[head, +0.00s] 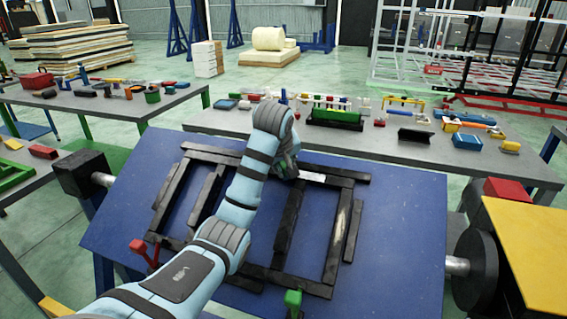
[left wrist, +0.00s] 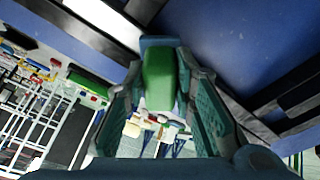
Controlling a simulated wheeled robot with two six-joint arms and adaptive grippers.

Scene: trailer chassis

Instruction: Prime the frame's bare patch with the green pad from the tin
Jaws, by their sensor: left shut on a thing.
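The dark frame (head: 335,175) lies on the tilted blue table. A pale bare patch (head: 312,177) shows on its far beam, and a bright patch also shows in the left wrist view (left wrist: 105,18). My left gripper (head: 286,168) is at the far beam, just left of the patch. In the left wrist view my left gripper (left wrist: 160,90) is shut on the green pad (left wrist: 160,75), whose far end is bluish and close to the beam. Whether it touches the frame I cannot tell. I cannot pick out the tin with certainty. My right gripper is not in view.
The blue table (head: 405,215) has clear room right of the frame. A red clamp (head: 145,250) and a green clamp (head: 293,299) stand at its near side. Behind it, a grey bench (head: 375,150) holds several small tools and containers. A yellow panel (head: 525,235) is at right.

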